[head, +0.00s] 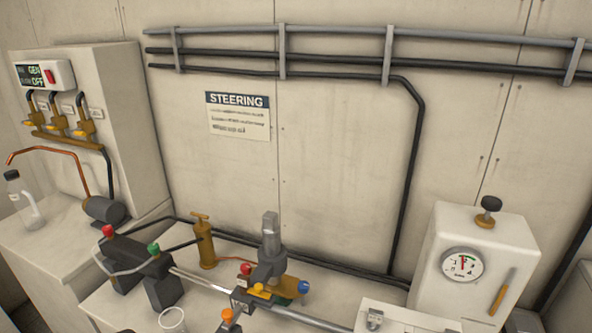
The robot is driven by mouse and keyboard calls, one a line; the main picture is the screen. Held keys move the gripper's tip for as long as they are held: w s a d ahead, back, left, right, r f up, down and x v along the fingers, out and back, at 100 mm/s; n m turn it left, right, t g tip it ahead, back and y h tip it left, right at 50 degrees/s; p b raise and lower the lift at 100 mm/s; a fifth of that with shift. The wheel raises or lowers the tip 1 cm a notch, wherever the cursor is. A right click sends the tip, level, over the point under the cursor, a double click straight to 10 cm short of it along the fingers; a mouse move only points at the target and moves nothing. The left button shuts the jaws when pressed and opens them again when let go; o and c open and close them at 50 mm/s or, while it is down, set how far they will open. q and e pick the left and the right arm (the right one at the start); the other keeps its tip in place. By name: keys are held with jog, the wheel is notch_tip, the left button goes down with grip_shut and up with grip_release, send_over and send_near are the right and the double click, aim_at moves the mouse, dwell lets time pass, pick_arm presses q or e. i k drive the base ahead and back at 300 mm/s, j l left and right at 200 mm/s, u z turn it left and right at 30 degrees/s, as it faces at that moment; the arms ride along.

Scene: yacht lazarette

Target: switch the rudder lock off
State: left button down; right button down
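Neither of my grippers is in the head view. No control carries a readable rudder lock label, so I cannot tell for certain which one it is. Under the STEERING sign (238,116), a silver cylinder rod (205,282) runs to a brass valve body (283,287) with red and blue knobs and an upright grey cylinder (270,234). An orange-topped fitting (228,318) stands at the bottom edge, partly cut off. A small metal fitting, perhaps a switch (375,318), sits on a pale box (405,318) at the bottom edge; its position is unclear.
A white tank (470,265) with a gauge and black knob stands at right. At left are a GEN OFF panel (43,75) with a red switch, brass valves (60,130), a bottle (24,200) and a copper pipe. A clear cup (172,320) stands at the front.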

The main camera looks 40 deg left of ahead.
aim_at(231, 317)
jog(key=k+u, duration=0.2)
jog(key=u, duration=1.55)
